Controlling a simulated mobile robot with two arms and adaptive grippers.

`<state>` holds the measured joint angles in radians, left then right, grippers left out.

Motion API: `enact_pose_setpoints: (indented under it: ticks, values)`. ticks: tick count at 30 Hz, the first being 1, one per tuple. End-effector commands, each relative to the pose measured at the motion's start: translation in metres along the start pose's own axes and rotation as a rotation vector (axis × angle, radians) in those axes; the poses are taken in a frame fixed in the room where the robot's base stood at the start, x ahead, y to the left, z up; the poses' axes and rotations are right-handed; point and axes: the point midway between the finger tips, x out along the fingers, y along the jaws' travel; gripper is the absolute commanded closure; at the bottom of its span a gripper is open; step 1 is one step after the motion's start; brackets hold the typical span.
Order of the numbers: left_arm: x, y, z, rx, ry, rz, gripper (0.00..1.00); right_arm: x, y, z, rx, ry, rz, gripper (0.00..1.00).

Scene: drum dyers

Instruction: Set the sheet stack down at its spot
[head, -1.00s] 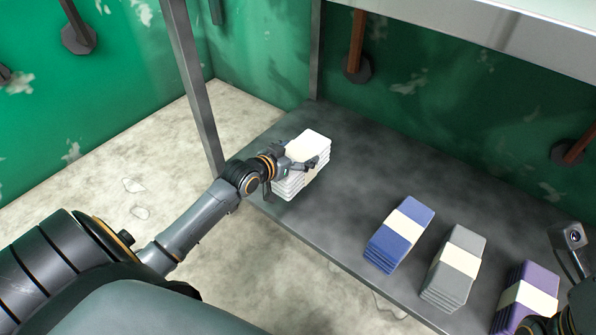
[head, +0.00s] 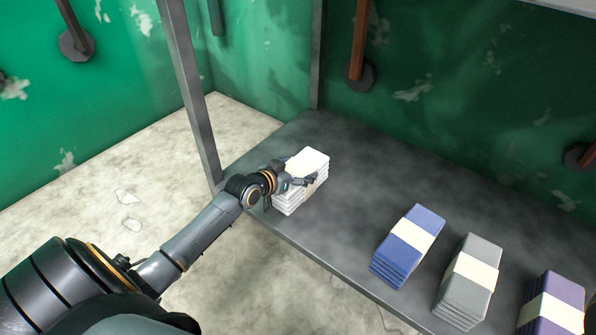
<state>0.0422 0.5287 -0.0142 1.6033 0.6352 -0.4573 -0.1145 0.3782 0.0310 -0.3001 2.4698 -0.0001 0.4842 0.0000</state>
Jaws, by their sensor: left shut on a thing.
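The sheet stack (head: 309,161) is white with a cream band. It is at the left end of the dark grey shelf (head: 365,170), near the shelf's front edge. My left gripper (head: 300,184) is shut on it from the left front side, and the fingers hide part of the stack's side. The stack looks upright and at the shelf surface, but I cannot tell whether its underside touches. My right gripper is not in view.
A blue stack (head: 425,221), a grey stack (head: 485,247) and a purple stack (head: 566,287) stand in a row to the right. A metal post (head: 187,85) rises at the shelf's left front corner. The shelf between white and blue stacks is bare.

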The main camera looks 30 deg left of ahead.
Motion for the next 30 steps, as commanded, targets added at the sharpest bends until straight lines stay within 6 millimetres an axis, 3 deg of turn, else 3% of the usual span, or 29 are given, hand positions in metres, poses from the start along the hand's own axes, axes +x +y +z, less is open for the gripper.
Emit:
enact_pose_setpoints:
  ticks: [5,6,8,21,26,30]
  values:
    - [0.000,0.000,-0.001,0.001,0.006,0.000,0.75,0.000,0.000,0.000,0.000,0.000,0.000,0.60]
    - [0.001,0.000,0.002,0.000,-0.001,0.000,0.12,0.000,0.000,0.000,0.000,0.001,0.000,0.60]
    - [0.001,0.000,0.002,0.000,0.000,0.000,0.00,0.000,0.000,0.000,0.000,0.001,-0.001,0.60]
    - [-0.003,0.000,-0.001,0.001,-0.001,0.000,0.00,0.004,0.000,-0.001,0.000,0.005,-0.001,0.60]
    - [-0.027,0.000,-0.003,0.003,-0.005,0.000,0.00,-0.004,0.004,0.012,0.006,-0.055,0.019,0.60]
    - [-0.059,0.000,-0.004,0.002,-0.006,0.000,0.00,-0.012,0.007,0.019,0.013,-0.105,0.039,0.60]
